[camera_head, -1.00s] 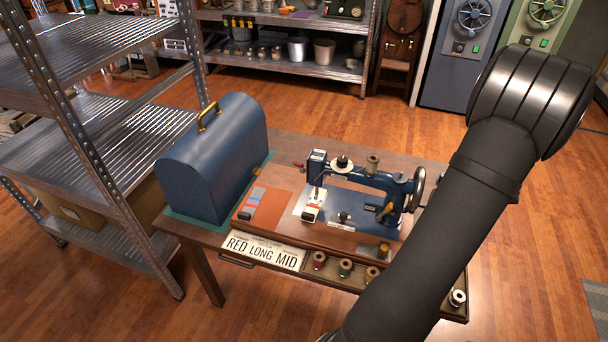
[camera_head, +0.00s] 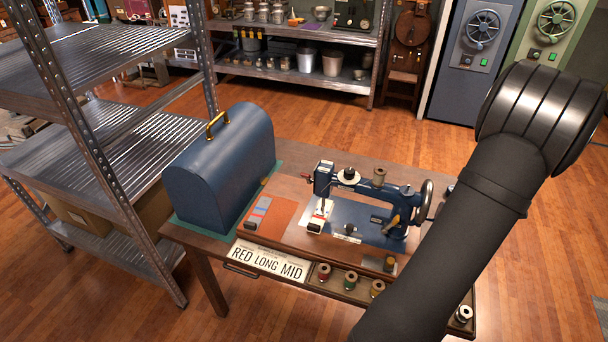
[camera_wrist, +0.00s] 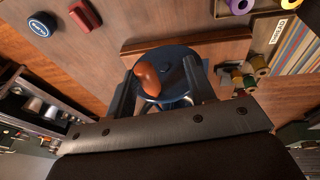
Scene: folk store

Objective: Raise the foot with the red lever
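The blue sewing machine (camera_head: 385,200) stands on a wooden table (camera_head: 222,262). A small red tip (camera_head: 306,177), perhaps the red lever, juts out left of the machine's head. The foot area (camera_head: 320,212) is under the head; the foot's height is too small to tell. In the wrist view, my gripper (camera_wrist: 165,88) has its two dark fingers spread. An orange-brown knob (camera_wrist: 150,80) shows between them in front of a dark blue disc (camera_wrist: 178,62), seemingly the handwheel. I cannot tell whether the fingers touch anything. The gripper is outside the head view, where only my arm shows.
A blue domed case (camera_head: 222,160) stands left of the machine. A sign reading RED LONG MID (camera_head: 268,262) and several thread spools (camera_head: 350,281) line the table's front. A metal shelf (camera_head: 85,150) stands at left. The wrist view shows a red block (camera_wrist: 85,15) and a blue round piece (camera_wrist: 41,24).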

